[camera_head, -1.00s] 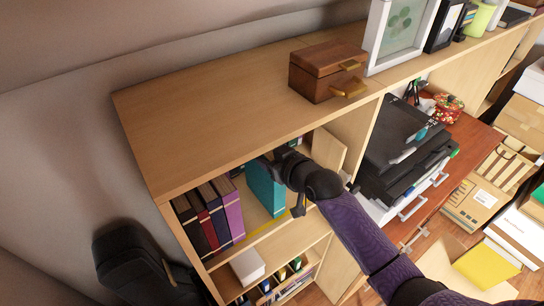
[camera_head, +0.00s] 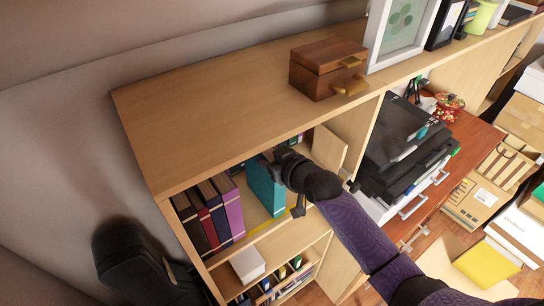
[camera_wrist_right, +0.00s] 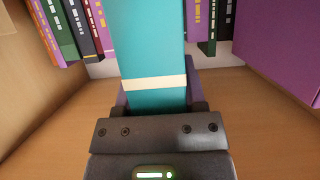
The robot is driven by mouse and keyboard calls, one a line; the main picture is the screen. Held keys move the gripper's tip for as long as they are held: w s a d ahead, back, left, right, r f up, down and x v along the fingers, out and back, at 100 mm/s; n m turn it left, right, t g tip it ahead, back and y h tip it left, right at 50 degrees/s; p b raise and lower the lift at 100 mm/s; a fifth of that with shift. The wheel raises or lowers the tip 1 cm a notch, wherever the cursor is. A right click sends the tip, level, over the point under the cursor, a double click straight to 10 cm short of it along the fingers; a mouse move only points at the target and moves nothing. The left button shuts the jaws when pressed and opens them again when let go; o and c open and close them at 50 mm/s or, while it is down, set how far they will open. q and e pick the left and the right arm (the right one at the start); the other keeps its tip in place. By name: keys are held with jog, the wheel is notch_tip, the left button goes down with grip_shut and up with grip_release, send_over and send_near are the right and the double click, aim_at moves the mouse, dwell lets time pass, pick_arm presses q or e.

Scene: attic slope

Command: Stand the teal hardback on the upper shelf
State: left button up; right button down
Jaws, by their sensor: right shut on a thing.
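The teal hardback (camera_head: 265,186) stands roughly upright inside the upper shelf (camera_head: 258,222) of the wooden bookcase, to the right of a row of books. My right gripper (camera_head: 279,165) reaches into that compartment and is shut on the hardback. In the right wrist view the hardback (camera_wrist_right: 152,50), with a cream band, fills the space between the jaws (camera_wrist_right: 154,102). Whether its lower edge touches the shelf board is hidden. My left gripper is not in view.
Dark, red and purple books (camera_head: 211,215) stand left of the hardback. More books (camera_wrist_right: 70,28) stand at the back of the compartment. A wooden box (camera_head: 328,68) sits on the bookcase top. A black printer (camera_head: 405,140) stands to the right.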

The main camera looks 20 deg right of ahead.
jog(key=shift+c, duration=0.4)
grip_release()
jog(key=shift+s, duration=0.15)
jog(key=v, duration=0.9)
jog(key=shift+s, duration=0.35)
jog(key=shift+d+r, duration=0.1)
jog(key=shift+d, duration=0.05)
